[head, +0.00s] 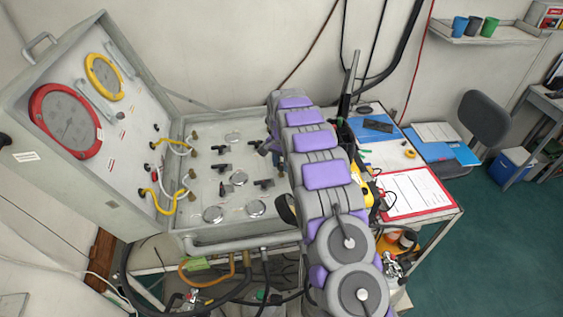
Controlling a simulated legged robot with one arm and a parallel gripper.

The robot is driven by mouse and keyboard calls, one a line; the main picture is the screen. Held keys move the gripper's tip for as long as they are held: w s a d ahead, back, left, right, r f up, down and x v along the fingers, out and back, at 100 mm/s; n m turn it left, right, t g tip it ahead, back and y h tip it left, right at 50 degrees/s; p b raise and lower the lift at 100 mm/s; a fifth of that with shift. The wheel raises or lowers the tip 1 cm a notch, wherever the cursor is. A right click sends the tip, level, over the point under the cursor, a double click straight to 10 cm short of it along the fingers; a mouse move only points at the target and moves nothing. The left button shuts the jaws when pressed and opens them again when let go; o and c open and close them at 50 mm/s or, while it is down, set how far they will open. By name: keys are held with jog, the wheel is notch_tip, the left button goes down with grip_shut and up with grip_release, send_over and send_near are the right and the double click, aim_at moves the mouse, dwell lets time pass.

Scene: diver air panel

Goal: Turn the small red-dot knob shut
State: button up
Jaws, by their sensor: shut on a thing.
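The air panel (205,160) lies in an open grey case, with several black valve knobs and round gauges on it. A small dark knob (221,189) with a reddish mark sits left of the middle; I cannot tell if it is the red-dot knob. My grey and purple arm reaches over the panel's right side. The fingertips and the held thing are mostly hidden, so no red dot shows there.
The raised lid (75,190) on the left carries a red-rimmed gauge (66,121), a yellow-rimmed gauge (104,76) and yellow hoses (163,200). A grey rail (245,241) runs along the front edge. A desk with a red clipboard (417,193) stands right of my arm.

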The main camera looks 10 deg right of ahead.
aim_at(281, 164)
jog(key=shift+m, duration=0.4)
jog(key=o, duration=1)
jog(key=shift+a, duration=0.1)
jog(key=shift+r+p, duration=0.4)
jog(key=shift+r, duration=8.25)
